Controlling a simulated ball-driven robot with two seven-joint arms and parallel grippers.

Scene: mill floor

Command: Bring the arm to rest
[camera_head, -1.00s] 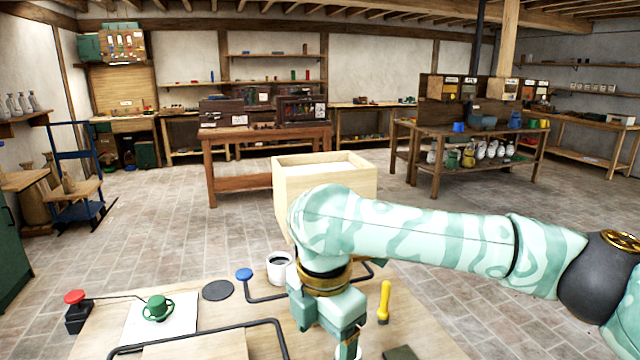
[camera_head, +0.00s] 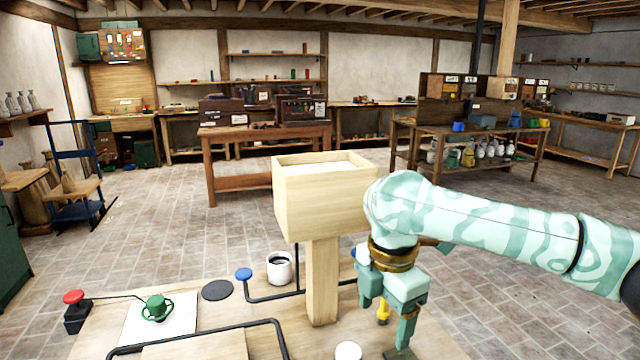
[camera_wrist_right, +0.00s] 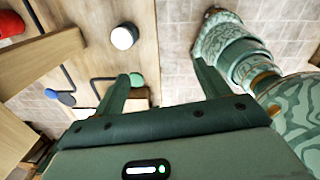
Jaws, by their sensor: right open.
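My right arm (camera_head: 480,220), pale green with darker swirls, reaches in from the right in the head view. Its gripper (camera_head: 386,326) points down over the right part of the wooden bench top (camera_head: 280,335). In the right wrist view the two fingers (camera_wrist_right: 160,72) stand well apart, with nothing held between them. A yellow-handled tool (camera_head: 383,312) shows partly behind the gripper in the head view. My left gripper is not in view.
A pale wooden box on a post (camera_head: 322,270) stands just left of the gripper. A white-topped round piece (camera_head: 348,351) is near the front edge.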

